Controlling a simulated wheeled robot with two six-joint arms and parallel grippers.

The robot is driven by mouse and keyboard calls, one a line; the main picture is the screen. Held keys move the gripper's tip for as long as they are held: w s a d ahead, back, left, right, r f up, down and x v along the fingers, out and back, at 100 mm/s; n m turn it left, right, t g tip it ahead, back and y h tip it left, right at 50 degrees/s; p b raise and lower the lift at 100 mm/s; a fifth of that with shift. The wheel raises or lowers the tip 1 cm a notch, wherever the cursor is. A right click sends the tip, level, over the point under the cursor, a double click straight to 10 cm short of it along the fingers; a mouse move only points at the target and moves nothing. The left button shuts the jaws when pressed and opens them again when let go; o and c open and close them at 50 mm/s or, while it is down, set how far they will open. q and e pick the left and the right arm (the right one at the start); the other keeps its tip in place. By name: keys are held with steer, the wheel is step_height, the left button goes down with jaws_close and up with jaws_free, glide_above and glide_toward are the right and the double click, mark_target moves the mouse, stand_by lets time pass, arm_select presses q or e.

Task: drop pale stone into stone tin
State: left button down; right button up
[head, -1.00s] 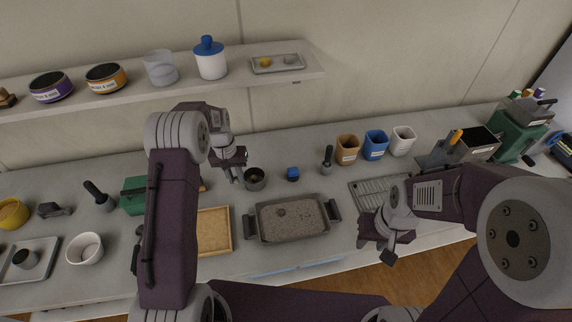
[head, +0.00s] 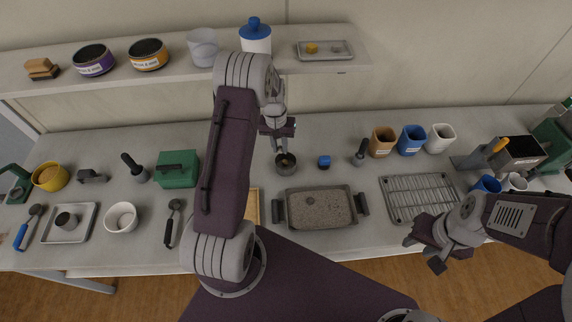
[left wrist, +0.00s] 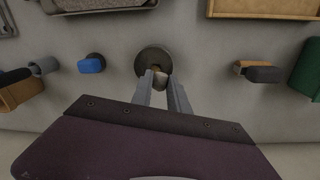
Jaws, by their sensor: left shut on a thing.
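The stone tin (head: 278,169) is a small round dark grey tin on the counter, just left of the blue block. In the left wrist view the tin (left wrist: 152,55) lies straight ahead of my fingertips. My left gripper (head: 284,150) is above the tin, pointing down. It is shut on the pale stone (left wrist: 159,82), a small light lump between the fingertips that overlaps the near side of the tin's opening. The stone's height over the rim is hard to tell. My right gripper (head: 428,254) looks open and empty near the counter's front edge.
A green box (head: 177,180) is left. The shelf (head: 180,83) overhangs behind.

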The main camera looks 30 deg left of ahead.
mark_target(280, 155)
arm_select(q)
step_height(280, 155, down, 6)
steer(key=b, duration=0.4)
steer(key=shift+r, duration=0.2)
steer(key=c, duration=1.2)
jaws_free()
steer(key=shift+r, duration=0.1)
steer(key=r, duration=0.3)
steer(key=r+b, duration=0.1)
steer(key=r, duration=0.5)
steer(key=shift+s+a, duration=0.1)
steer(key=shift+a, duration=0.2)
